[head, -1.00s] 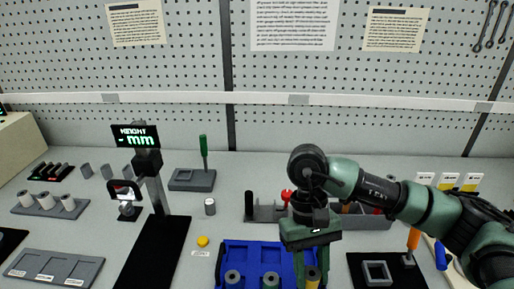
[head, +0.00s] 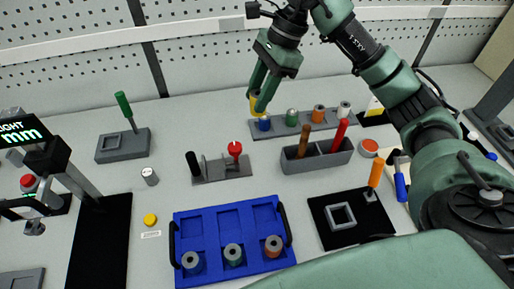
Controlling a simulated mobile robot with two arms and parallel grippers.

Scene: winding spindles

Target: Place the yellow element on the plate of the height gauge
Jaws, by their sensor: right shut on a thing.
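My right gripper (head: 261,104) hangs over the back of the table, fingers down, shut on the yellow element (head: 255,103), which is partly hidden by the fingers. It appears above or just behind the left end of a grey rack (head: 277,132); the exact gap is unclear. The height gauge (head: 48,160), with its green-lit display (head: 22,130), stands at the far left and is partly cut off by the picture edge. A long black slab (head: 102,240) lies beside it; I cannot clearly tell the gauge's plate. My left gripper is not in view.
The rack carries a blue (head: 264,124), a green (head: 291,117), an orange and a white spindle. A blue tray (head: 205,227) with three spindles sits in front. A grey bin (head: 318,160), upright tools and a yellow disc (head: 150,219) stand around.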

